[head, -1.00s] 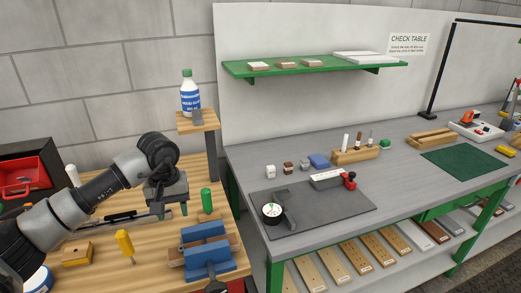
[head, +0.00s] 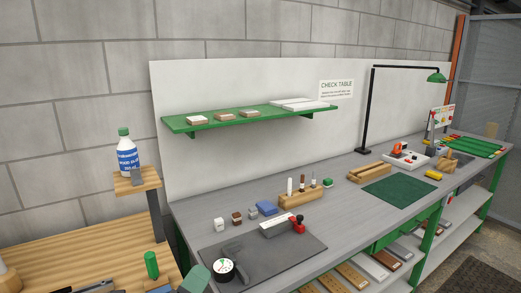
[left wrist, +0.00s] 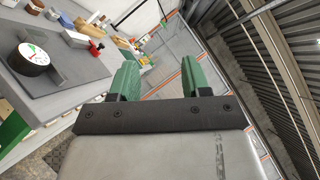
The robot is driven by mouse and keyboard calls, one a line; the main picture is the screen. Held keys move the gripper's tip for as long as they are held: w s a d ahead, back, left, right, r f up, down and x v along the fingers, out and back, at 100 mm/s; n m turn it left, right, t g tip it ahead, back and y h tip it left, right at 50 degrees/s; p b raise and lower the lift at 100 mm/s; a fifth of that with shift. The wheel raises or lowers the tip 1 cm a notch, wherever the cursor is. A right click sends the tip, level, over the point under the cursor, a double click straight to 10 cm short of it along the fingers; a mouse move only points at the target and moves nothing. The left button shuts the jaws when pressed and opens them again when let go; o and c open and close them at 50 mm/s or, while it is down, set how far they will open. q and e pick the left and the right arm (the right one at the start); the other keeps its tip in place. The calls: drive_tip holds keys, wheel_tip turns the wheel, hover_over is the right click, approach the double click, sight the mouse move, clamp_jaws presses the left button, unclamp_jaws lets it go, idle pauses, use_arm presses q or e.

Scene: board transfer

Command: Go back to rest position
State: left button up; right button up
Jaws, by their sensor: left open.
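My left gripper (left wrist: 176,62) is open in the left wrist view, with two green fingers apart and nothing between them. In the head view only a green end of the left gripper (head: 196,279) shows at the bottom edge, just left of the dial gauge (head: 222,269); the rest is cut off. The gauge also shows in the left wrist view (left wrist: 33,58), left of the fingers and apart from them. My right gripper is in neither view.
A grey table with a dark mat (head: 290,254) and wooden holder (head: 301,198) lies ahead. A green shelf (head: 180,122) hangs above it. A wooden bench (head: 75,245) is at left, with a bottle (head: 127,155) on a raised stand. The aisle floor (head: 475,265) at right looks clear.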

use_arm(q)
drive_tip(key=s+a+f+n+g+y, duration=0.3)
drive_tip(key=s+a+f+n+y, duration=0.15)
drive_tip(key=f+n, duration=0.4)
drive_tip(key=s+a+f+n+g+y, duration=0.35)
drive_tip(key=f+n+y, duration=0.2)
drive_tip(key=n, duration=0.55)
drive_tip(key=s+f+n+g, duration=0.4)
drive_tip(key=s+g, duration=0.1)
drive_tip(key=s, duration=0.3)
drive_tip(key=s+f+n+g, duration=0.4)
drive_tip(key=s+g, duration=0.1)
drive_tip(key=s, duration=0.3)
wheel_tip(320, 180, down, 25)
drive_tip(key=s+a+f+g, duration=0.1)
drive_tip(key=s+f, duration=0.7)
drive_tip(key=s+a+f+m+g, duration=0.1)
drive_tip(key=s+a+f, duration=0.1)
drive_tip(key=s+f, duration=0.7)
drive_tip(key=shift+a, duration=0.3)
